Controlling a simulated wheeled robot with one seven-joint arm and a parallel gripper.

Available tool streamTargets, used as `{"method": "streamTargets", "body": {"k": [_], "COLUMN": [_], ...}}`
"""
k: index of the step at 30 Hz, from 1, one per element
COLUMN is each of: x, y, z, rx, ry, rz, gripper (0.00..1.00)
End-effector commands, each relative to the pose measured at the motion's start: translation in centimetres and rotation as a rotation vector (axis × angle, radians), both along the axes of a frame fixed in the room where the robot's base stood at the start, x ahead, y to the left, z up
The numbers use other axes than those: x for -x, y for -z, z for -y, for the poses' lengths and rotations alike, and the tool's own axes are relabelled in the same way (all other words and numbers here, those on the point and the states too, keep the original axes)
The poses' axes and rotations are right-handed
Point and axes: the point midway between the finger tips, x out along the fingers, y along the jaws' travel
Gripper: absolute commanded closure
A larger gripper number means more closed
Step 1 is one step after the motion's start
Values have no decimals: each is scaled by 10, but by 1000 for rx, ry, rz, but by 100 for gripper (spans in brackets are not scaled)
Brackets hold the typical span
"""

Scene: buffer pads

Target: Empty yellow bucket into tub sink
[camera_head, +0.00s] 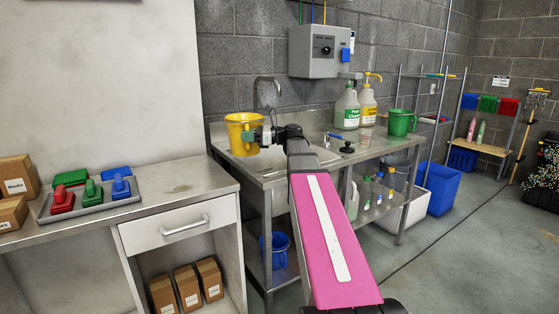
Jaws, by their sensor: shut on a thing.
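The yellow bucket (240,145) is upright at the left end of the tub sink (310,158), near the tall faucet (262,92). My gripper (256,137) is at its right side and shut on it. I cannot tell whether the bucket rests on the steel or hangs just above it. Its contents are hard to make out. The sink basin is partly hidden by my pink arm.
A green bucket (400,123) and two cleaner bottles (347,110) stand at the sink's right and back. A black plunger-like stopper (347,148) lies on the counter. The left bench (170,187) holds a tray of brushes (92,205).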

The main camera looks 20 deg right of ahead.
Motion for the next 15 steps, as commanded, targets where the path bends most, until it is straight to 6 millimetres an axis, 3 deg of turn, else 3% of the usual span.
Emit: {"method": "streamTargets", "body": {"k": [1, 15], "x": [-4, -21], "y": [2, 24], "z": [16, 145], "rx": [-2, -1], "ry": [21, 196], "rz": [2, 3], "gripper": [100, 100]}}
